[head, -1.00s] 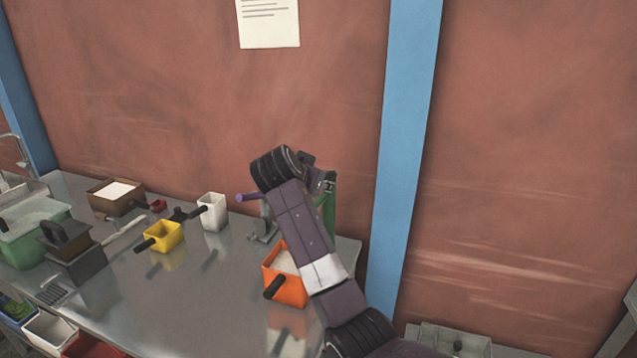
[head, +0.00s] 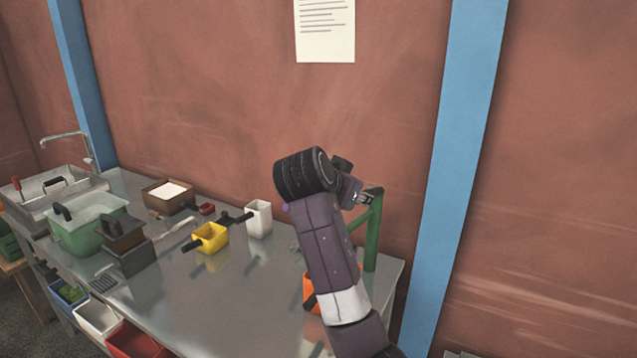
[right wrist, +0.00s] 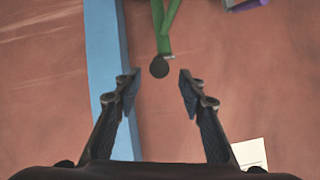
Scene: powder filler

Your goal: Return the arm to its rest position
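My right arm (head: 325,240) rises from the lower right in the head view, over the right end of the metal table. Its gripper is mostly hidden behind the wrist there. In the right wrist view my right gripper (right wrist: 157,80) is open, its two fingers spread with nothing between them. A green stand (head: 372,240) is close beside the arm on the table. In the right wrist view the green stand (right wrist: 163,35) shows beyond the fingertips, with a dark round end. My left gripper is in neither view.
The metal table (head: 205,300) holds an orange container (head: 310,293) partly hidden by my arm, a yellow scoop (head: 211,238), a white container (head: 259,219), a brown box (head: 168,196) and a green tub (head: 85,230). A sink (head: 45,190) is at left. The red wall and blue post (head: 455,150) stand behind.

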